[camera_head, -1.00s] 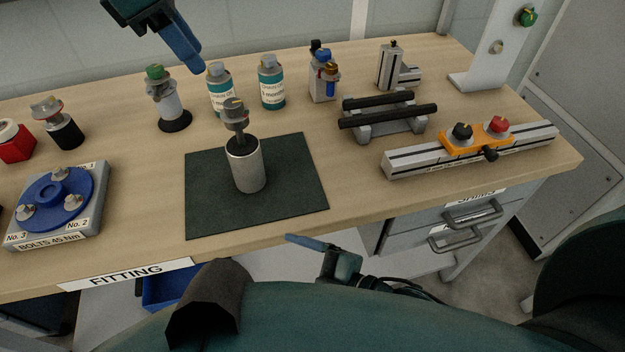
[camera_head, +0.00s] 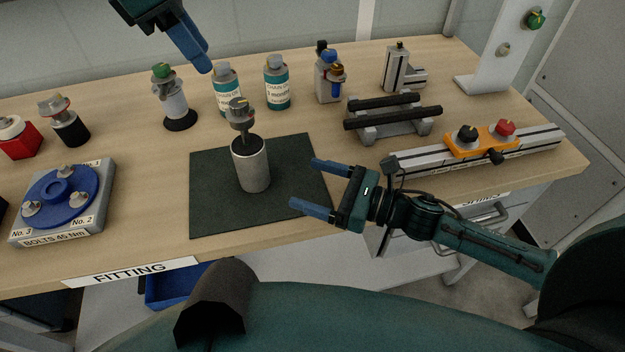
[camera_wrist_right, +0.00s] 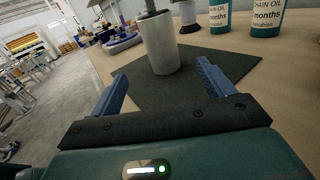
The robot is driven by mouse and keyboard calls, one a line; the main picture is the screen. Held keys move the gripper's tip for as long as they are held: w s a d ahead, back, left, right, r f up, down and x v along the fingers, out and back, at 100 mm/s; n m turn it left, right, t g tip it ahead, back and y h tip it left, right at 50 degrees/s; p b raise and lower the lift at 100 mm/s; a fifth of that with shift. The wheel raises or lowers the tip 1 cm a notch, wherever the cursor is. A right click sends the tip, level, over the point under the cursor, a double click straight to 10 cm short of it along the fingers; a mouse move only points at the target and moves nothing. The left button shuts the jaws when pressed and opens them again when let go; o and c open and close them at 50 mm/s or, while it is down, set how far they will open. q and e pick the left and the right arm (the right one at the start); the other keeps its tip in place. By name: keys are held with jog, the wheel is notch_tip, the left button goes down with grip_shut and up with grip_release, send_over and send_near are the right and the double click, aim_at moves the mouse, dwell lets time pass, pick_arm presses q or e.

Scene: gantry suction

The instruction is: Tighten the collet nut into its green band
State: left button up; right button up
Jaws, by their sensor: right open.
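A grey metal cylinder (camera_head: 251,168) stands upright on the dark green mat (camera_head: 214,212). A metal holder (camera_head: 241,122) with a dark stem rises from its top, and a nut-like metal piece (camera_head: 238,104) sits uppermost. I cannot make out a green band on it. My right gripper (camera_head: 303,183) is open and empty, right of the cylinder, over the mat's right front part, fingers pointing left. In the right wrist view the cylinder (camera_wrist_right: 160,44) stands beyond and between the open fingers, apart from them. My left gripper (camera_head: 204,66) hangs at the top left, its finger opening hidden.
Behind the mat stand a green-topped post (camera_head: 174,103), two chain oil bottles (camera_head: 228,92) and a small valve-like fitting (camera_head: 328,82). A blue bolt plate (camera_head: 58,197) is at left. Black rails (camera_head: 393,115) and a rail with knobs (camera_head: 480,148) are at right.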

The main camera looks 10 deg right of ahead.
aim_at(266, 169)
jog(key=shift+w+a, duration=0.3)
jog(key=shift+w, duration=0.15)
jog(key=x, duration=1.2)
jog(key=shift+f, duration=0.1)
jog(key=c, duration=0.3)
dwell(0.5)
jog(key=shift+c, duration=0.7)
jog(key=c, duration=1.2)
